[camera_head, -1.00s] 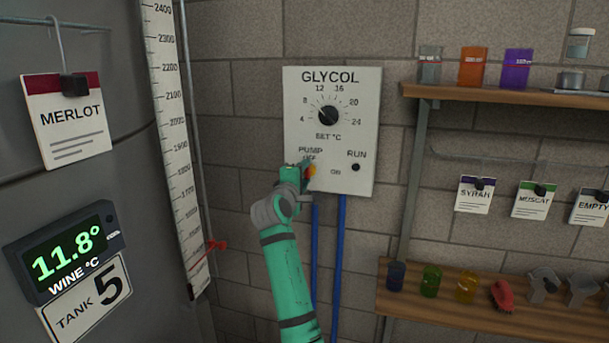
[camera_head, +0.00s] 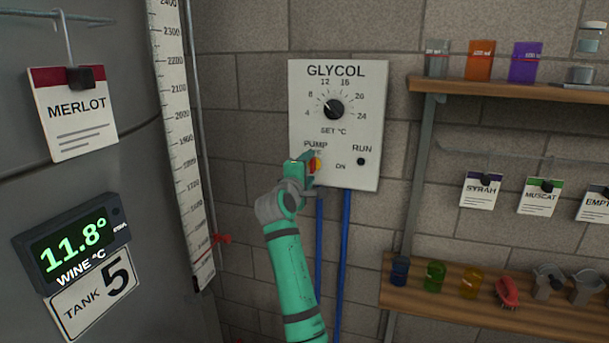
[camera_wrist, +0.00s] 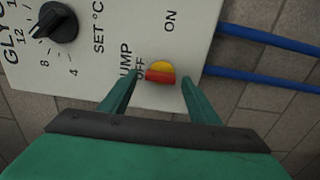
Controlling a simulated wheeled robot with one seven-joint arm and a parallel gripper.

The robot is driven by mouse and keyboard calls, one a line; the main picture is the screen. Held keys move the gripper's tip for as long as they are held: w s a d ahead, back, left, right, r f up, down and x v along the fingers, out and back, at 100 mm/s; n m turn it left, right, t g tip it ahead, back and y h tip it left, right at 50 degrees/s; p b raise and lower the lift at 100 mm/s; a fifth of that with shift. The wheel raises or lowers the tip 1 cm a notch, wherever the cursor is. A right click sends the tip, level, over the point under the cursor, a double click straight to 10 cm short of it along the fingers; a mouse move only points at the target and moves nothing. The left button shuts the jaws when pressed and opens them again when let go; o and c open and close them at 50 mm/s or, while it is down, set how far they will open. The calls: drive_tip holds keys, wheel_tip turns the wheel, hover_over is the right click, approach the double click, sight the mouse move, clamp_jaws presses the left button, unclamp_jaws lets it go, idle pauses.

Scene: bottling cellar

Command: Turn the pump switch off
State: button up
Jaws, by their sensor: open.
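The white GLYCOL panel (camera_head: 350,133) hangs on the block wall, with a black SET °C dial (camera_head: 333,109). The pump switch (camera_wrist: 160,72) is a yellow round piece with a red bar, low on the panel. In the wrist view, the red bar lies in line with the word OFF, and ON stands off to its side. The switch (camera_head: 317,164) is partly hidden by my gripper in the head view. My gripper (camera_head: 308,163) is open, its fingers (camera_wrist: 158,80) on either side of the switch. I cannot tell if they touch it. The RUN lamp (camera_head: 361,161) looks dark.
Blue pipes (camera_head: 345,240) run down below the panel. A steel tank with a display (camera_head: 70,245) and a measuring scale (camera_head: 180,150) stand at left. Shelves (camera_head: 450,300) with cups and a red brush (camera_head: 507,292) are at right.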

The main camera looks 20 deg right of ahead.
drive_tip(key=v, duration=1)
drive_tip(key=shift+a, duration=0.15)
